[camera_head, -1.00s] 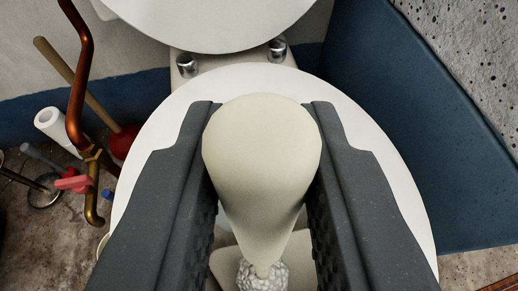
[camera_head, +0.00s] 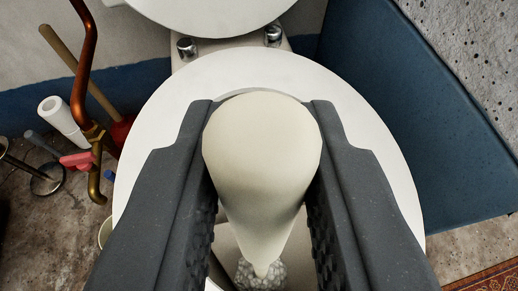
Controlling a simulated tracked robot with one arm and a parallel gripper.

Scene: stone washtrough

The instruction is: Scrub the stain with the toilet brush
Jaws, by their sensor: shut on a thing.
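My gripper (camera_head: 262,115) is shut on the toilet brush (camera_head: 262,150). The brush's cream, bulb-shaped handle sits between the two dark grey jaws, wide end toward me. Its whitish bristle head (camera_head: 261,274) shows at the bottom of the view, over the bowl. The toilet (camera_head: 165,125) lies beneath, with its white seat ring around my gripper and its lid (camera_head: 215,12) raised at the top. I cannot see the stain; the jaws and the brush cover most of the bowl's inside. I cannot tell whether the bristles touch the bowl.
Copper pipes (camera_head: 80,75) with a brass valve rise at the left. Behind them are a plunger's wooden handle (camera_head: 70,60), a white paper roll (camera_head: 62,120) and a pink-red object (camera_head: 77,161). A blue wall panel (camera_head: 410,130) stands close on the right.

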